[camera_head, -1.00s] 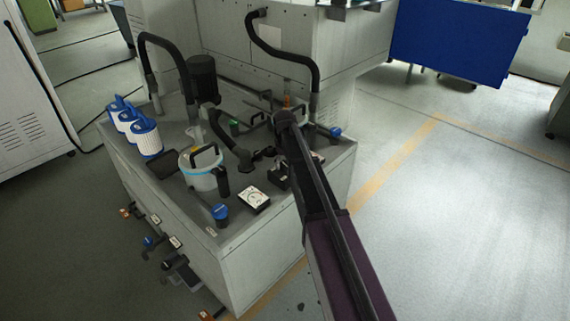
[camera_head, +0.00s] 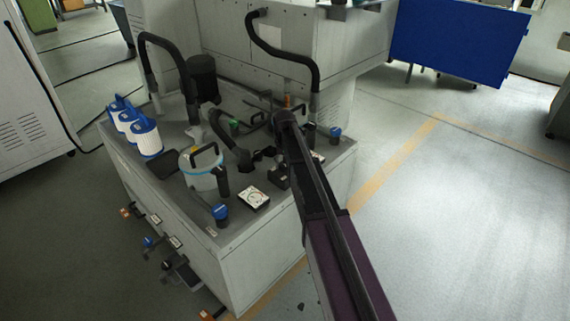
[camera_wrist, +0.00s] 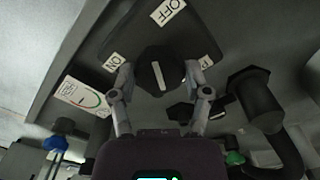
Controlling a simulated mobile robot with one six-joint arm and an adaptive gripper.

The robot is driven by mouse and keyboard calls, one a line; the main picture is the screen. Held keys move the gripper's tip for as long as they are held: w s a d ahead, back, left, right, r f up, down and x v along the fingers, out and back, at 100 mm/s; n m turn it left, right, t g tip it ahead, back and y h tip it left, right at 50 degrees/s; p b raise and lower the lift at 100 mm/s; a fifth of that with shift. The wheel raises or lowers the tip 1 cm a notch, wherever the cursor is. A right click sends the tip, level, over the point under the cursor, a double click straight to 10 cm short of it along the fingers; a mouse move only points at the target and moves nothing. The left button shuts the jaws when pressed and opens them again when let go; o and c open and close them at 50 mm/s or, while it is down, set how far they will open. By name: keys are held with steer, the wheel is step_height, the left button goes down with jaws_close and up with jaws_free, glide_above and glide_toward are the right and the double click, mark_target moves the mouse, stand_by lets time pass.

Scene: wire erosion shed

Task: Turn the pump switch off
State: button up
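In the wrist view, the pump switch is a dark knob (camera_wrist: 160,72) with a white line, set on a dark plate (camera_wrist: 205,25). An "OFF" label (camera_wrist: 168,11) is at the plate's top and an "ON" label (camera_wrist: 114,62) at its left. A third label at the right is partly hidden by a finger. The white line runs roughly up-down, its upper end tilted slightly left of the OFF label. My gripper (camera_wrist: 161,73) is open, with one finger on each side of the knob. Narrow gaps seem to show; contact is unclear. In the head view, my arm largely hides this area.
A grey tank unit (camera_head: 235,245) carries a white bucket (camera_head: 203,180), a gauge (camera_head: 254,197), blue-and-white filters (camera_head: 147,137) and black hoses (camera_head: 175,50). In the wrist view, a black pipe fitting (camera_wrist: 255,100) stands close right of the gripper. The floor at right is open.

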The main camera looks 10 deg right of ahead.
steer(key=o, duration=0.4)
steer(key=shift+n, duration=0.5)
steer(key=n, duration=1.1)
step_height(320, 180, up, 14)
steer(key=p, duration=1.4)
steer(key=s+r+m+p, duration=0.1)
steer(key=s+m, duration=0.2)
steer(key=s, duration=0.4)
steer(key=s+r+m+p, duration=0.2)
steer(key=s+m, duration=0.1)
steer(key=s, duration=0.5)
steer(key=s+r+m+p, duration=0.2)
steer(key=s+m, duration=0.1)
steer(key=s, duration=0.5)
steer(key=shift+s, duration=0.1)
